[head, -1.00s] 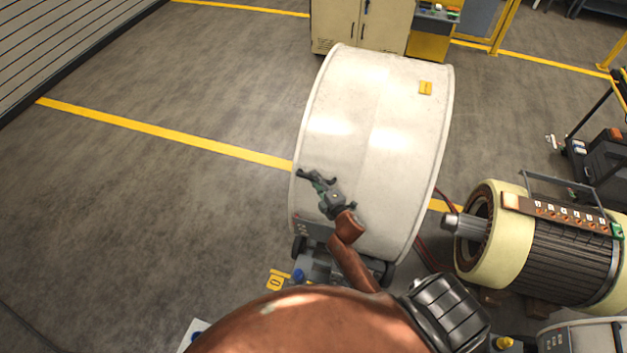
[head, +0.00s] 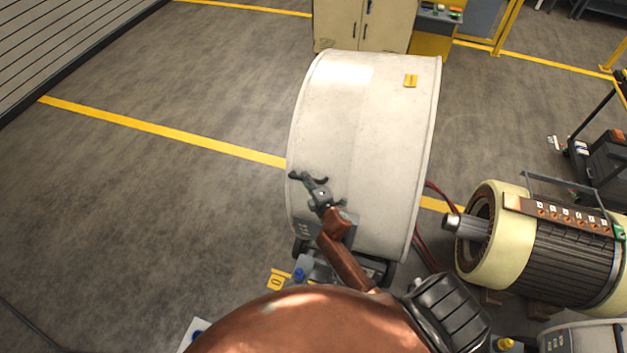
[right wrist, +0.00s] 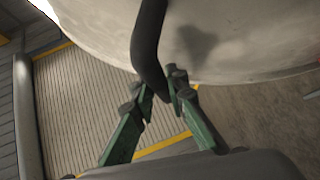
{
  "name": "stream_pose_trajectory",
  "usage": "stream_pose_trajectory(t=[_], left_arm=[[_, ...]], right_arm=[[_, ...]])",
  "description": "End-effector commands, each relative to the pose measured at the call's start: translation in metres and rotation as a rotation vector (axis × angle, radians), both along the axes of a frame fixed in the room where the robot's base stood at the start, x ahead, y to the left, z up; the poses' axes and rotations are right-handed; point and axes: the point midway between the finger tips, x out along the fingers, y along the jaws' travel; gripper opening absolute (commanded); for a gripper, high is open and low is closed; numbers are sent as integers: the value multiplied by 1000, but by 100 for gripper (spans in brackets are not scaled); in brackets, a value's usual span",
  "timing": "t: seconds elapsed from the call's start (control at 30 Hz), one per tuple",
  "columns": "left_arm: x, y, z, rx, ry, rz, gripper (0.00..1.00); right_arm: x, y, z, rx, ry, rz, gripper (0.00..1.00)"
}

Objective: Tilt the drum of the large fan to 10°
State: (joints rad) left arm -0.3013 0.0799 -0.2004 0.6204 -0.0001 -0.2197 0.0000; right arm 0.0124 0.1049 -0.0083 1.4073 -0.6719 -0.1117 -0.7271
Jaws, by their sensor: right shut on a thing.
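The large fan's white drum (head: 375,130) stands in the middle of the head view, tilted on its base, with a small yellow label near its upper right edge. My right gripper (head: 308,184) is at the drum's lower left side. In the right wrist view, the right gripper (right wrist: 160,95) is shut on a dark bent bar, the handle (right wrist: 148,45), which runs up in front of the drum's pale surface. The angle scale cannot be read in these views. My left gripper is not in view.
A motor with cream end rings (head: 545,245) lies to the right of the drum, with red cables between them. A beige cabinet (head: 362,25) stands behind. The floor left of the drum is clear, crossed by a yellow line (head: 160,131).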

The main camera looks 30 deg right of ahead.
Motion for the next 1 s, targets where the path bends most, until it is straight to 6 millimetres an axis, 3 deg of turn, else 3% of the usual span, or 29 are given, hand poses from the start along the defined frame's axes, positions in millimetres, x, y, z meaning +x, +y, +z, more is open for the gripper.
stream_pose_trajectory(t=[0.1, 0.4, 0.43, 0.67, 1.0], left_arm=[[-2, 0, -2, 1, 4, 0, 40], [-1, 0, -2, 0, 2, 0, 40], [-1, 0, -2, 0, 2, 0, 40], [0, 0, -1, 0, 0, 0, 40], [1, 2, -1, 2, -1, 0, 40]], right_arm=[[8, 7, -9, -22, 28, 0, 0], [8, 6, -9, -26, 32, -3, 0], [8, 6, -9, -26, 32, -3, 15], [8, 6, -9, -26, 31, -2, 31], [4, 7, -8, -25, 31, -1, 31]])
